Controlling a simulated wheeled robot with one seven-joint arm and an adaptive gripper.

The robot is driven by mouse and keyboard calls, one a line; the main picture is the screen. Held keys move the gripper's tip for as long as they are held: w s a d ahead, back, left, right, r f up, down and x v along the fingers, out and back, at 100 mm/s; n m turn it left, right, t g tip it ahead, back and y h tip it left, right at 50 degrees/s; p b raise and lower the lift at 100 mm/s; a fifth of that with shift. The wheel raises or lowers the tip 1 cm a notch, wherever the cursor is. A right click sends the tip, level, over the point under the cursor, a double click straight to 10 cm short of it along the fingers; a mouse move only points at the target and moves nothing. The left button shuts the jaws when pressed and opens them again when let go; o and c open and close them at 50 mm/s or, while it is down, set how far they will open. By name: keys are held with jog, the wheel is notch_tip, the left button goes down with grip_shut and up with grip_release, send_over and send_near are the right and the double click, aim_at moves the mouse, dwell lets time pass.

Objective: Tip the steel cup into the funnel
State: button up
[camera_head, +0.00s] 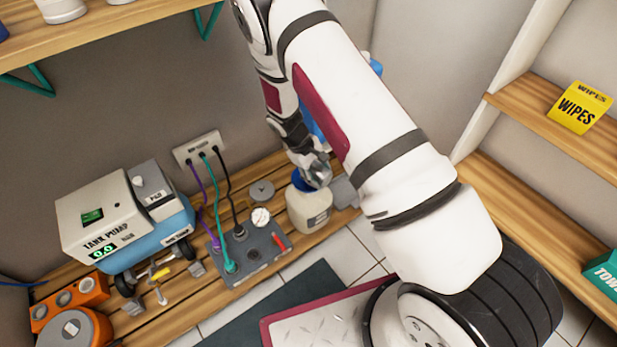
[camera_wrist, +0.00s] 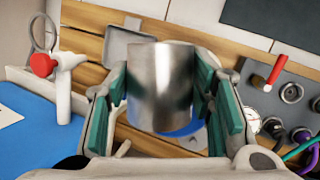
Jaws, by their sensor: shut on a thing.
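The steel cup (camera_wrist: 160,85) is a plain shiny cylinder between the green pads of my gripper (camera_wrist: 163,98) in the wrist view. My gripper is shut on it. In the head view my gripper (camera_head: 308,158) is partly hidden by my arm, and the cup (camera_head: 319,174) shows as a small silver shape. The blue funnel (camera_head: 298,183) sits on the mouth of a pale jug (camera_head: 309,210), just below the cup. In the wrist view only a blue edge of the funnel (camera_wrist: 186,131) shows below the cup. I cannot tell the cup's exact tilt or its contents.
The jug stands on a slatted wooden bench (camera_head: 185,290). A grey panel (camera_head: 250,255) with a gauge, hoses and a red lever is left of it. A tank pump (camera_head: 105,220) stands further left. A grey lid-like plate (camera_wrist: 129,48) lies near the cup.

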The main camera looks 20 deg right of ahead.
jog(key=shift+w, duration=0.15)
jog(key=shift+w+a+r+g+h, duration=0.1)
jog(key=shift+a+r+g+h, duration=0.05)
jog(key=shift+g+h, duration=0.3)
jog(key=shift+w+r+g, duration=0.1)
jog(key=shift+g, duration=0.15)
jog(key=shift+s+d+t+y, duration=0.25)
jog(key=shift+s+t, duration=0.1)
jog(key=shift+t, duration=0.15)
jog(key=shift+s+d+f+t+y+b, duration=0.15)
jog(key=shift+s+f+t+y+b, duration=0.15)
jog(key=shift+f+t+y, duration=0.35)
jog(key=shift+s+d+r+t, duration=0.1)
jog(key=shift+s+d+t, duration=0.05)
jog(key=shift+t, duration=0.3)
jog(key=shift+s+r+y, duration=0.1)
jog(key=shift+r+y, duration=0.05)
jog(key=shift+y, duration=0.1)
jog(key=shift+d, duration=0.1)
jog(key=shift+s+t+b, duration=0.1)
jog(key=shift+t+b, duration=0.2)
